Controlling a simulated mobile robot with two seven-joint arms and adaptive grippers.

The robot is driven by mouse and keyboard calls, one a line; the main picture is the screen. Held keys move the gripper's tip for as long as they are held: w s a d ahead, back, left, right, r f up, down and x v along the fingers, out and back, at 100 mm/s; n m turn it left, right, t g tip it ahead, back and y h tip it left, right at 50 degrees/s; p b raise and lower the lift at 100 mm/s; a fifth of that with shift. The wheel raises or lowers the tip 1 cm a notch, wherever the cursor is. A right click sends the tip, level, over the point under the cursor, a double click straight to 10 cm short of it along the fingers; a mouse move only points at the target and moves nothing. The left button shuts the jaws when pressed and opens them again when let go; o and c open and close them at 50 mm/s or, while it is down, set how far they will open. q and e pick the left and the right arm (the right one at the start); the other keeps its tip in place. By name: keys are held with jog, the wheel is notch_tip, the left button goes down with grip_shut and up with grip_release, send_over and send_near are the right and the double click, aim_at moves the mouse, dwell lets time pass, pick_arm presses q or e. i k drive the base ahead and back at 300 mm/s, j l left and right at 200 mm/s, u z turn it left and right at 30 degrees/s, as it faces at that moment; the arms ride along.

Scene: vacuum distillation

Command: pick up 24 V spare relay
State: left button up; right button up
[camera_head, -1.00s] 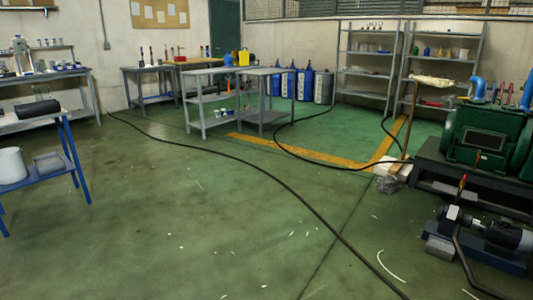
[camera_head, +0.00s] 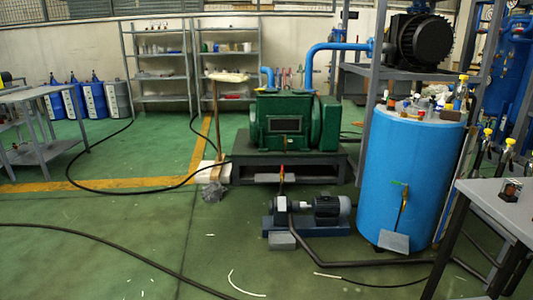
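A small dark, boxy item with some orange-red on it (camera_head: 512,189) sits on the grey table (camera_head: 485,208) at the right edge of the view. It could be the 24 V spare relay, but it is too small to tell. Neither of my grippers is in view.
A blue tank (camera_head: 410,180) with small items on top stands left of that table. A green machine (camera_head: 285,122) on a dark stand and a small motor pump (camera_head: 328,208) are mid-view. Black hoses (camera_head: 130,255) cross the green floor. Open floor lies at front left.

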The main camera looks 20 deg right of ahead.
aim_at(511, 189)
jog(key=i+z, duration=0.1)
jog(key=i, duration=0.35)
jog(key=i+j+z, duration=0.1)
jog(key=i, duration=0.4)
jog(key=i+j+z, duration=0.1)
jog(key=i, duration=0.35)
jog(key=z, duration=1.9)
